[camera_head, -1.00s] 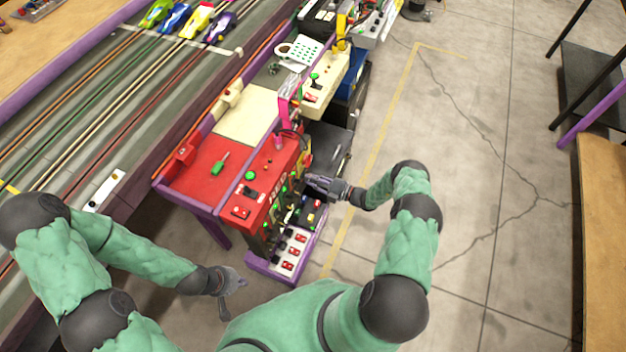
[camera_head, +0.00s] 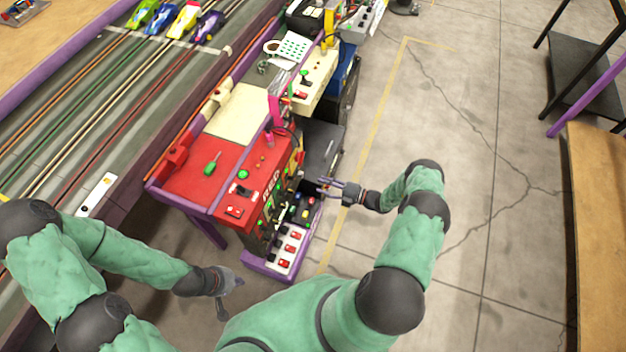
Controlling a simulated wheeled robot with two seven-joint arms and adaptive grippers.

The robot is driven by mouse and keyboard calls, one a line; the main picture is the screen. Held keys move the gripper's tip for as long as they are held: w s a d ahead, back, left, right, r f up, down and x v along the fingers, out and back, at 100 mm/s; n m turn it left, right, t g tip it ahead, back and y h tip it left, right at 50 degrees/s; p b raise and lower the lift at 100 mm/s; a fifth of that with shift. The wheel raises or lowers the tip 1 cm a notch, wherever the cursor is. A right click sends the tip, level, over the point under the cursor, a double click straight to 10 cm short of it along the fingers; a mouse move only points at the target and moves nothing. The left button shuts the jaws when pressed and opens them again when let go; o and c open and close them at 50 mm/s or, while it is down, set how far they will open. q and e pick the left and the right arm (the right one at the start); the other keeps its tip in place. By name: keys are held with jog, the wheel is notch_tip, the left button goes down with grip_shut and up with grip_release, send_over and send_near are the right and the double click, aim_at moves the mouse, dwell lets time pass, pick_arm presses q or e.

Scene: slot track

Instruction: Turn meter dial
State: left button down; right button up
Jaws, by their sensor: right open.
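I cannot tell which of these small parts is the meter dial. My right gripper (camera_head: 322,186) is open and empty, just right of the panel and apart from it, with its fingers pointing left toward it. My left gripper (camera_head: 232,291) hangs low over the floor, left of the box's lower shelf, away from the panel. Its finger opening is too small to judge.
A purple-edged shelf (camera_head: 268,270) with red switches juts out below the panel. A green screwdriver (camera_head: 212,163) lies on the red tabletop. Several toy cars (camera_head: 184,19) stand on the track at the back. The floor to the right is clear up to a wooden bench (camera_head: 597,230).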

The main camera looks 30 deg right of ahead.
jog(key=shift+v, duration=1.95)
jog(key=shift+a, duration=0.1)
jog(key=s+a+r+n+g+p, duration=0.1)
jog(key=s+a+n+g, duration=0.35)
jog(key=a+n, duration=0.3)
jog(key=s+a+n+g+h+p, duration=0.1)
jog(key=s+a+n+g, duration=0.2)
jog(key=a+n+g, duration=0.4)
jog(key=s+a+r+n+g+p, duration=0.1)
jog(key=s+a+n+g+p, duration=0.25)
jog(key=n, duration=0.55)
jog(key=s+a+r+n+h, duration=0.2)
jog(key=r+n, duration=0.2)
jog(key=n, duration=0.5)
jog(key=s+a+r+n+t+h+p, duration=0.1)
jog(key=r+n, duration=0.3)
jog(key=n, duration=0.6)
jog(key=s+a+r+n+t+h+p, duration=0.1)
jog(key=s+a+r+n+h, duration=0.2)
jog(key=n, duration=0.7)
jog(key=shift+s+a+r+h, duration=0.3)
jog(key=shift+s+r+h, duration=0.2)
jog(key=shift+r, duration=0.2)
